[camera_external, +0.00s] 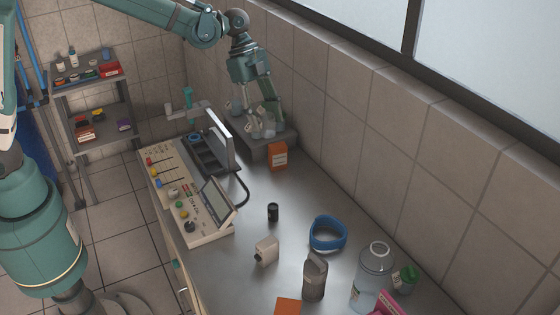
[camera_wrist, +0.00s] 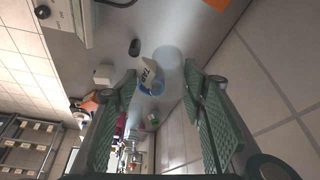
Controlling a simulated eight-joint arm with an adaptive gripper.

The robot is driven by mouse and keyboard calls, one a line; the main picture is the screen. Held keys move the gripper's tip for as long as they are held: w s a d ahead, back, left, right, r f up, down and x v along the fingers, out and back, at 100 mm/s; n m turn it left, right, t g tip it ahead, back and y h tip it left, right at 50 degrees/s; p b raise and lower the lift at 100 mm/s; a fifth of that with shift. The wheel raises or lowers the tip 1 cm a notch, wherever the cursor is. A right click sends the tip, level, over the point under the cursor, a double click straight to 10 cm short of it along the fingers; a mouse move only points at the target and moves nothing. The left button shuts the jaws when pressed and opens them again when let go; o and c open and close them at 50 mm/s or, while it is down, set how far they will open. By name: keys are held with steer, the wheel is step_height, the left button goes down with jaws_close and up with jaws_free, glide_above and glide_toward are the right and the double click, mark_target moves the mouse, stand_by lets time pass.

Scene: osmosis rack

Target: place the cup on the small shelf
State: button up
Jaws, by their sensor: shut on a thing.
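My gripper (camera_external: 257,117) is at the far end of the bench, low over a small grey shelf (camera_external: 278,147) by the tiled wall. In the wrist view, my two green fingers (camera_wrist: 163,78) are apart, with a faint, clear, round shape (camera_wrist: 168,60) between their tips. It appears to be the cup, a see-through vessel held by the fingers. Clear glassware (camera_external: 252,130) shows under and between the fingers in the external view. I cannot tell there which piece is held, or whether the cup touches the shelf.
A control panel (camera_external: 184,205) with a raised screen stands left of the shelf. An orange box (camera_external: 278,156) is just in front of it. A black cylinder (camera_external: 273,212), blue ring (camera_external: 328,233) and clear bottle (camera_external: 372,272) stand nearer. The tiled wall is close on the right.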

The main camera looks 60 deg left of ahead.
steer(key=w+a, duration=0.4)
steer(key=a, duration=1.2)
steer(key=n+p, duration=0.1)
steer(key=p, duration=0.1)
glide_above(242, 126)
steer(key=shift+t, duration=0.3)
steer(key=shift+f, duration=2.55)
step_height(242, 126, down, 6)
steer(key=shift+f, duration=0.15)
steer(key=shift+f, duration=0.1)
steer(key=shift+f, duration=1.75)
steer(key=shift+f+b, duration=0.15)
steer(key=shift+b, duration=0.15)
